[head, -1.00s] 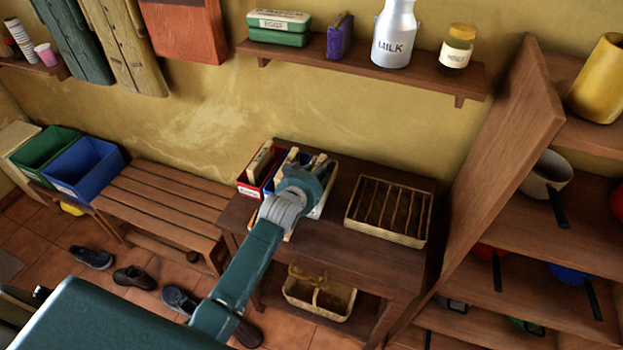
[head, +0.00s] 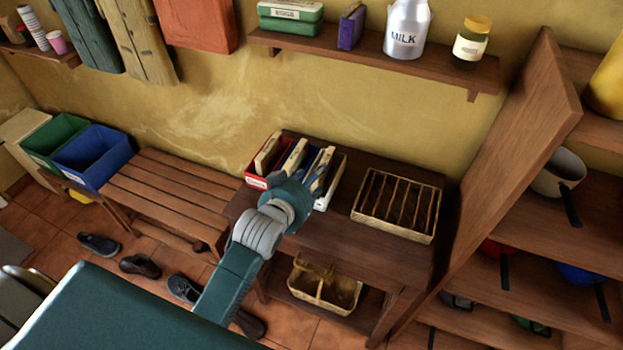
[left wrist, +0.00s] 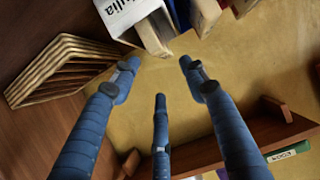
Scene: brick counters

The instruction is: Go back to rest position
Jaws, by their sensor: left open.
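My left arm reaches over a dark wooden table (head: 300,235). Its left gripper (left wrist: 160,78) shows in the left wrist view with its blue fingers spread apart and nothing between them. In the head view the wrist largely hides the fingers, which are in front of the red, blue and white bins. The white bin (left wrist: 130,15), with a name label, shows at the top of the left wrist view, beyond the fingertips. My right gripper is not seen.
A divided wicker tray (head: 365,213) stands right of the bins. A basket (head: 322,299) sits on the table's lower shelf. A tilted wooden panel (head: 510,150) and shelves stand at right. A slatted bench (head: 165,190) is at left. A wall shelf (head: 370,57) holds a milk can (head: 407,30).

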